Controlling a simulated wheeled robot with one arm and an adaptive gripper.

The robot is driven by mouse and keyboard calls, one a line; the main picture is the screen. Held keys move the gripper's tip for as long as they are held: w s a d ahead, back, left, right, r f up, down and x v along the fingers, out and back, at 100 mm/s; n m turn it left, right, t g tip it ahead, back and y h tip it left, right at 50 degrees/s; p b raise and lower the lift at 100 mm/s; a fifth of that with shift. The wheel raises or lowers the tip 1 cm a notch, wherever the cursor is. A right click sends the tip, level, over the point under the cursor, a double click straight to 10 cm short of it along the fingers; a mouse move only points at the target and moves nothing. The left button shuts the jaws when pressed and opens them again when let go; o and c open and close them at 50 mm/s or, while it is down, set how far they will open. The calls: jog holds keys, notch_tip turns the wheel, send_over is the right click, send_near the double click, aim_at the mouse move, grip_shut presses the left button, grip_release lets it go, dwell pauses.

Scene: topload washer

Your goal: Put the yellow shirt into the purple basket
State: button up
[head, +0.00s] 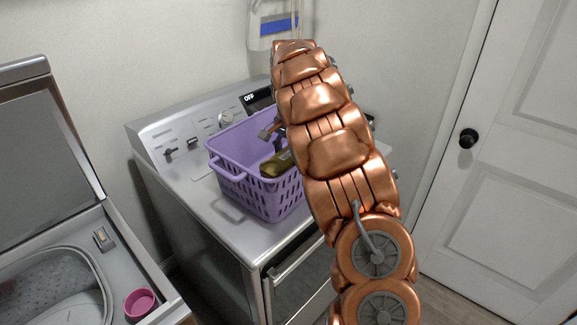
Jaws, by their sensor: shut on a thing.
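The purple basket (228,178) stands upright on top of the white machine. The yellow shirt (275,165) shows as a dark mustard bundle within the basket's opening, below the rim, partly hidden by the basket wall and my arm. My gripper (275,139) is at the basket's opening, mostly hidden behind my copper arm. It is shut on the yellow shirt. Whether the shirt touches the basket floor cannot be seen.
The machine (185,165) has a raised control panel behind the basket. An open topload washer (95,235) stands at the left, with a pink cup (140,303) on its edge. A white door (500,190) is at the right. A bag (278,20) hangs on the wall.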

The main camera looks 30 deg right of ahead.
aim_at(289, 153)
jog(key=shift+f+p, duration=0.65)
jog(key=shift+f, duration=1.65)
jog(key=shift+f, duration=0.2)
jog(key=o, duration=1.4)
jog(key=shift+r, duration=0.15)
jog(key=shift+w+r+b, duration=0.1)
jog(key=shift+r+b, duration=0.25)
jog(key=shift+r, duration=0.2)
notch_tip(289, 153, up, 11)
jog(key=b, duration=0.3)
